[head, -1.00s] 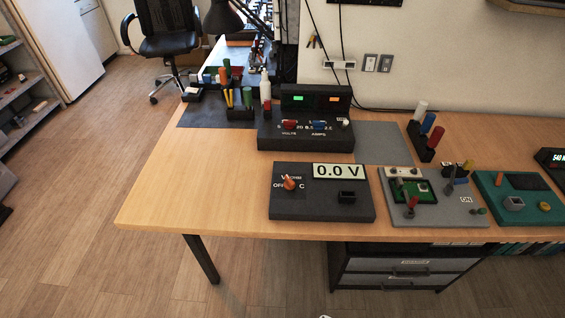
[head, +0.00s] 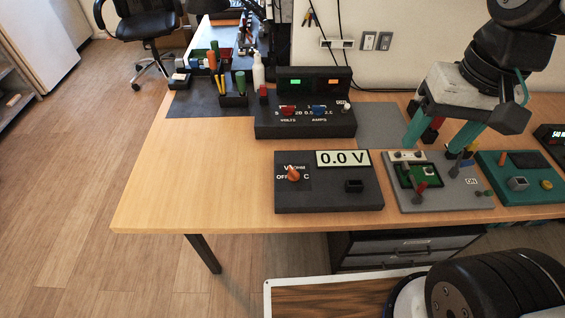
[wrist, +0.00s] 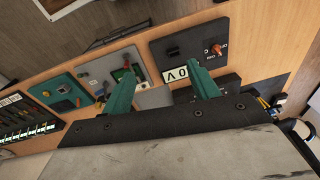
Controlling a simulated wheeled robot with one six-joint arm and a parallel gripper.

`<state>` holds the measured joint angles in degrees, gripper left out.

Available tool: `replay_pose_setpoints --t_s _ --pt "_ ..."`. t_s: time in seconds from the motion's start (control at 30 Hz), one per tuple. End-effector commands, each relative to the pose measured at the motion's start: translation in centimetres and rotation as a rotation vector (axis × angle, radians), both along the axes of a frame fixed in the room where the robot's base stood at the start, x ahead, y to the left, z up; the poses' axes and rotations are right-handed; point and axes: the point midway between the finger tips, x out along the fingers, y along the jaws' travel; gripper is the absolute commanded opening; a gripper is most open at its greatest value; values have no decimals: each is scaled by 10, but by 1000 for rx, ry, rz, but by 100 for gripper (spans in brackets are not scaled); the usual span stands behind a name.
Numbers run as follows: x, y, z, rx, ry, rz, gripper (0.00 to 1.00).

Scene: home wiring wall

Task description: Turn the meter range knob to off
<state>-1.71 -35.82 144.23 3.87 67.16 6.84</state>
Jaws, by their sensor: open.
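The meter (head: 330,198) is a dark box on the front of the bench, with a lit display (head: 343,158) reading 0.0 V. Its orange range knob (head: 292,173) sits at the left of its face, among small labels including OFF and C. The knob's exact setting is too small to tell. In the wrist view the knob (wrist: 217,49) shows beyond my fingers. My gripper (head: 436,140) has green fingers spread apart, empty, above the grey board right of the meter. It is well away from the knob. The fingers also show in the wrist view (wrist: 163,92).
A power supply (head: 305,120) with red and blue knobs stands behind the meter. A grey board (head: 450,198) with a green circuit and a teal box (head: 540,190) lie to the right. Bare bench (head: 190,175) is free left of the meter.

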Motion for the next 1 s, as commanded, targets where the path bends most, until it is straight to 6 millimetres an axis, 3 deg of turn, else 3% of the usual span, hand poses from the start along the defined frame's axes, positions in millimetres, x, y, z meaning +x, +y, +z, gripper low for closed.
replay_pose_setpoints --t_s 0.27,0.5,0.7,1.0 --pt "87 64 -49 153 167 -315 60" --pt "147 117 -119 210 323 -643 60" --pt "172 146 -171 211 409 -850 60" --pt "178 161 -205 206 441 -939 60"
